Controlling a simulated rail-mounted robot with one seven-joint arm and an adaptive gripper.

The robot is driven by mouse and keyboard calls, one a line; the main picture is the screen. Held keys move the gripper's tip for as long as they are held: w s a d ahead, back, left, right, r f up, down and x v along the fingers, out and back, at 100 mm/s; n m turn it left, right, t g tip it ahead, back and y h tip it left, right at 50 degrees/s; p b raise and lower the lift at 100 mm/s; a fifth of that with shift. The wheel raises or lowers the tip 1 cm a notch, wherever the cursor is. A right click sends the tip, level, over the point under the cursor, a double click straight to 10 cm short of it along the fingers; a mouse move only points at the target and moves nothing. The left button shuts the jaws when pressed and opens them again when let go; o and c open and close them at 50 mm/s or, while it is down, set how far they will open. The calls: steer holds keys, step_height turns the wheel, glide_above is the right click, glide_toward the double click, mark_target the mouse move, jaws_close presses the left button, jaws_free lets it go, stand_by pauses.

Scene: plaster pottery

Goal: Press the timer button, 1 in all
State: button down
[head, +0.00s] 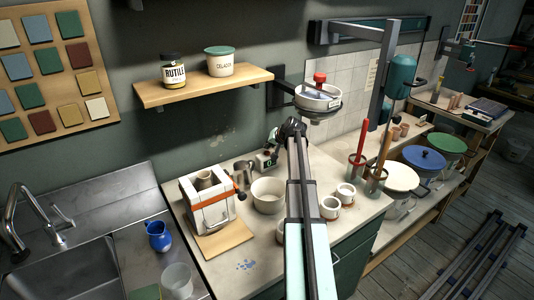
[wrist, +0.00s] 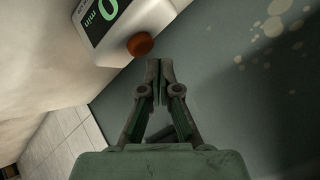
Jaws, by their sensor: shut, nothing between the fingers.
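The timer (wrist: 105,20) is a pale box with a green lit display and a round orange-brown button (wrist: 140,45) in the wrist view. The display shows a large 0. In the head view the timer (head: 265,161) stands at the back of the counter against the wall. My gripper (wrist: 158,68) is shut and empty. Its tips appear just beside the button in the wrist view, with a small gap in the picture. In the head view my gripper (head: 272,138) is close above the timer, and the button cannot be made out there.
A metal pitcher (head: 243,173) and a cream bowl (head: 268,194) stand close to the timer. A plaster mould (head: 208,205) with an orange strap is at the left. Small white cups (head: 331,207) stand right of my arm. A round white device (head: 318,97) hangs above on the wall.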

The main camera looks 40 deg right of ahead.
mark_target(268, 153)
steer(key=shift+f, duration=0.15)
stand_by(0.5)
steer(key=shift+f+b, duration=0.3)
steer(key=shift+b, duration=0.1)
steer(key=shift+f+b, duration=0.3)
steer(key=shift+f, duration=0.1)
stand_by(0.7)
stand_by(0.3)
steer(key=shift+r, duration=0.8)
steer(key=shift+r+p, duration=0.1)
steer(key=shift+p, duration=0.2)
steer(key=shift+r+p, duration=0.85)
steer(key=shift+r, duration=1.6)
steer(key=shift+a, duration=0.1)
